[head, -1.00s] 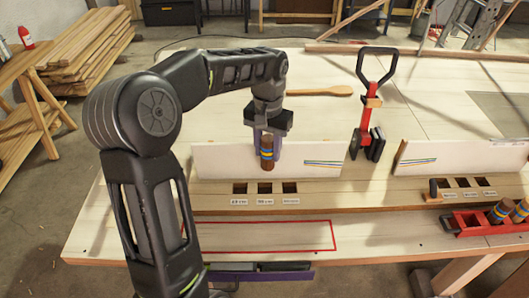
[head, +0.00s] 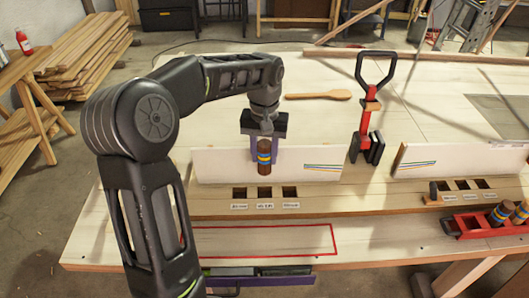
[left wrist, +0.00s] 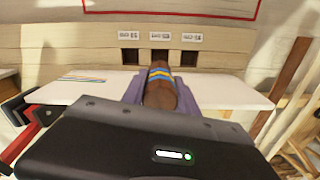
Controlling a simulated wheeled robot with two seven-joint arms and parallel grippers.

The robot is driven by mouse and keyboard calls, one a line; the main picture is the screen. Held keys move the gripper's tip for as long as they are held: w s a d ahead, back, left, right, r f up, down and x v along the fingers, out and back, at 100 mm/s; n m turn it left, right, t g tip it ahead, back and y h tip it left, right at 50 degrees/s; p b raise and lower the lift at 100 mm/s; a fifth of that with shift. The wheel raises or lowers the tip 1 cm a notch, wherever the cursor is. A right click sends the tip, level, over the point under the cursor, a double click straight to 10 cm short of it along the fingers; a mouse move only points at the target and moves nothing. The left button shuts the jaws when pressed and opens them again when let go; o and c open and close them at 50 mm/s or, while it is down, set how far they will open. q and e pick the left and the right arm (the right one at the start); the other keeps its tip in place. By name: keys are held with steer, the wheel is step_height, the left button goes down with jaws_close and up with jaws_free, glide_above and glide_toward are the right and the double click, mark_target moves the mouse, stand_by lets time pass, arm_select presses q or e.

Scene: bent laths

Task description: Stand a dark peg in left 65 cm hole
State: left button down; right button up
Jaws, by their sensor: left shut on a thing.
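My left gripper (head: 264,152) is shut on a dark brown peg (head: 264,163) with blue and yellow bands. The peg is roughly upright in front of the left white board (head: 215,164), above and behind the row of three square holes. It also shows between the purple fingers in the left wrist view (left wrist: 160,88). The left block (head: 330,196) has a left hole (head: 240,192), a middle hole (head: 265,192) and a right hole (head: 290,191), each with a small label that is hard to read. The peg lines up sideways with the middle hole. My right gripper is not in view.
A second holed block with a white board (head: 430,158) stands at the right. A red tray (head: 468,224) there holds banded pegs (head: 500,213). A red tool with a black handle (head: 364,125) stands between the boards. A red outline (head: 270,253) marks the front tabletop.

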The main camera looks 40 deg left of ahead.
mark_target(265, 174)
arm_select(q)
steer(key=shift+f+b, duration=2.55)
steer(key=shift+f, duration=1.4)
steer(key=shift+f+b, duration=0.7)
steer(key=shift+f, duration=0.3)
steer(key=c, duration=0.9)
jaws_free()
steer(key=shift+r, duration=0.1)
steer(key=shift+o, duration=0.2)
